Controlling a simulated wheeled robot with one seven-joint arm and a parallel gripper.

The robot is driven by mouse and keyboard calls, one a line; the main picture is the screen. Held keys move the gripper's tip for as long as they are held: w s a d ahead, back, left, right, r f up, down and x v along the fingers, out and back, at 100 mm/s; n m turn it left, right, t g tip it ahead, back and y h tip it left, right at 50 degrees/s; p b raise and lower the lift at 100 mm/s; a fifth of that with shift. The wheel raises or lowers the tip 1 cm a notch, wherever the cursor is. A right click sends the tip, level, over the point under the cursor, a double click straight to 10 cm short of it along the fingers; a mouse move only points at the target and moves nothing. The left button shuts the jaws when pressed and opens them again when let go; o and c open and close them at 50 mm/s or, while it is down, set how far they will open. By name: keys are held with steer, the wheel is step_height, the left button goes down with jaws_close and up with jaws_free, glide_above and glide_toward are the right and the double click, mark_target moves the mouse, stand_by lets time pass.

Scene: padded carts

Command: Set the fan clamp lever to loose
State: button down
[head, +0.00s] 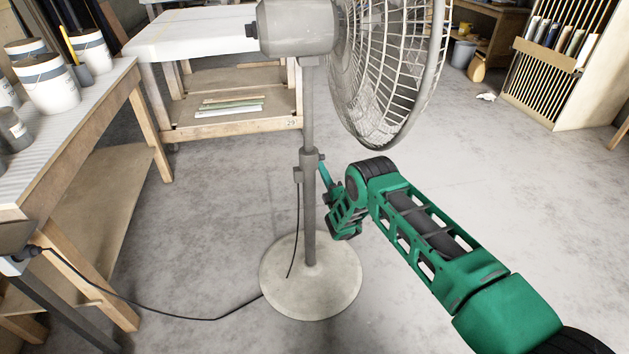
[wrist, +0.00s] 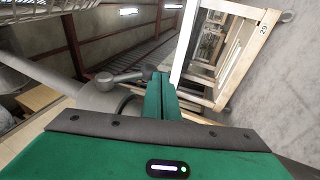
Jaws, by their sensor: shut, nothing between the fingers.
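The grey pedestal fan (head: 310,110) stands on a round base, with its clamp collar (head: 308,165) partway up the pole. In the wrist view the grey clamp lever (wrist: 125,76) sticks out from a round hub on the collar (wrist: 100,100), pointing right toward my fingers. My gripper (head: 323,165) is beside the collar on its right side; its green fingers also show in the wrist view (wrist: 160,82). The fingers are shut with nothing between them. Their tips are right by the lever's free end; I cannot tell whether they touch. The lever is hard to make out in the head view.
A wooden workbench (head: 75,115) with paint buckets (head: 48,84) stands at the left. A cart with a white padded top (head: 190,32) is behind the fan. A black cable (head: 165,315) runs across the floor to the fan. The floor at the right is mostly clear.

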steer(key=shift+d+r+x, duration=0.15)
steer(key=shift+x, duration=0.75)
steer(key=shift+d+r+x, duration=0.15)
steer(key=shift+r+x, duration=0.05)
steer(key=shift+x, duration=0.75)
steer(key=shift+w, duration=0.1)
steer(key=s+d+f, duration=0.2)
steer(key=s+f, duration=0.1)
steer(key=f, duration=0.3)
steer(key=s+d+f, duration=0.2)
steer(key=s+f, duration=0.1)
steer(key=f, duration=0.3)
